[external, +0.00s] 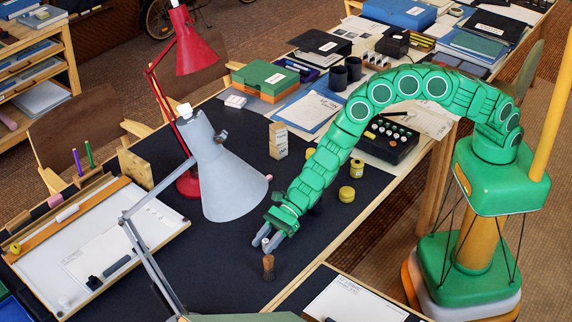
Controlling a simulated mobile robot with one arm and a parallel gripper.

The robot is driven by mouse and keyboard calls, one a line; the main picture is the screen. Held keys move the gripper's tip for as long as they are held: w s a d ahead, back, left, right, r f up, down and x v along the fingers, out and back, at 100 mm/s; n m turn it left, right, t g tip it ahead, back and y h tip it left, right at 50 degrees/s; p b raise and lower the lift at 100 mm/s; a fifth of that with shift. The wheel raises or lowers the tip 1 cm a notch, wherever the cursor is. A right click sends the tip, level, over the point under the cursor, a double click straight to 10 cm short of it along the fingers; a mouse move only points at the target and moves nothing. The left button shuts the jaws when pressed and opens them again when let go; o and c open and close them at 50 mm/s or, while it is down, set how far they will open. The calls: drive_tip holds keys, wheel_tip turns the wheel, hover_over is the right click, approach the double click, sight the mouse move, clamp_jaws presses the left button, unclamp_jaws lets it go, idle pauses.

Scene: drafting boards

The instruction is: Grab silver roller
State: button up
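My gripper (266,242) is at the end of the green arm, low over the dark table mat, pointing down and toward the front. Its two grey fingers are apart. A small pale, silvery piece (265,241) shows between the fingertips; it may be the silver roller, but it is too small to be sure, and I cannot tell whether the fingers touch it. A short brown cylinder (268,268) with a paler top stands upright on the mat just in front of the fingertips.
A grey desk lamp (219,177) stands close left of my gripper, with a red lamp (193,52) behind it. A white drawing board (105,242) lies left. Yellow jars (346,193) and a beige box (278,141) stand behind. The mat between lamp and left board is mostly clear.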

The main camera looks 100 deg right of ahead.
sight(266, 241)
clamp_jaws()
drive_tip(key=shift+r, duration=0.1)
drive_tip(key=shift+r, duration=0.55)
wheel_tip(266, 241, up, 2)
drive_tip(key=shift+r, duration=0.1)
drive_tip(key=s+d+r, duration=0.3)
drive_tip(key=s+r, duration=0.6)
drive_tip(key=s, duration=0.4)
drive_tip(key=shift+s+d+r, duration=0.3)
drive_tip(key=shift+d, duration=0.05)
